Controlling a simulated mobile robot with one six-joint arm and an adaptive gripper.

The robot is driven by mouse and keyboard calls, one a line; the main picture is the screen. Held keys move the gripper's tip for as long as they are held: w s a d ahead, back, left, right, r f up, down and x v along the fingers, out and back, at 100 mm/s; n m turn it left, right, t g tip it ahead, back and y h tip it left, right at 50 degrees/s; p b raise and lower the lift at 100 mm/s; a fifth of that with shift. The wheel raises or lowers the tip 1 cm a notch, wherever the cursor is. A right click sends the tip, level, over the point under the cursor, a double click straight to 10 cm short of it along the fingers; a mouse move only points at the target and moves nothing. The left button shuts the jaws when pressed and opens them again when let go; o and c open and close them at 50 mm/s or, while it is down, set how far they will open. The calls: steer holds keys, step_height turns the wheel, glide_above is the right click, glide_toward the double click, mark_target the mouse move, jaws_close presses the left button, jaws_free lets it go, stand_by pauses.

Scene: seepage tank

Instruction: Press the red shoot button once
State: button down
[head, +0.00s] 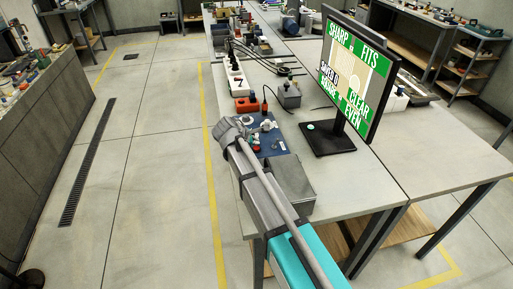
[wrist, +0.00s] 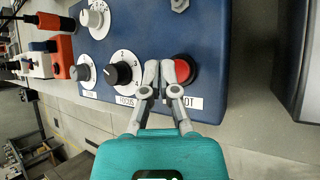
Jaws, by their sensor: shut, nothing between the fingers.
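In the wrist view the red shoot button (wrist: 184,68) sits on a blue control panel (wrist: 205,25). Its label below is partly covered by a finger. My gripper (wrist: 161,70) is shut and empty, its fingertips over the panel at the button's left side. The right finger overlaps the button's left edge. I cannot tell whether it touches the button. In the head view the blue panel (head: 277,141) lies on the bench, partly hidden by my arm.
A black focus knob (wrist: 118,73) is close left of the fingers. In the head view a monitor (head: 353,75) stands right of the panel. A grey box (head: 292,179) is beside my arm.

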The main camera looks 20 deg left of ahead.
mark_target(255, 148)
steer(key=shift+f, duration=0.1)
stand_by(0.6)
steer(key=shift+f+b, duration=0.35)
steer(key=shift+b, duration=0.1)
steer(key=shift+f+b, duration=0.35)
stand_by(0.8)
steer(key=shift+r, duration=0.2)
steer(key=shift+r+p, duration=0.65)
steer(key=shift+p, duration=0.2)
step_height(255, 148, up, 6)
steer(key=p, duration=0.6)
stand_by(0.9)
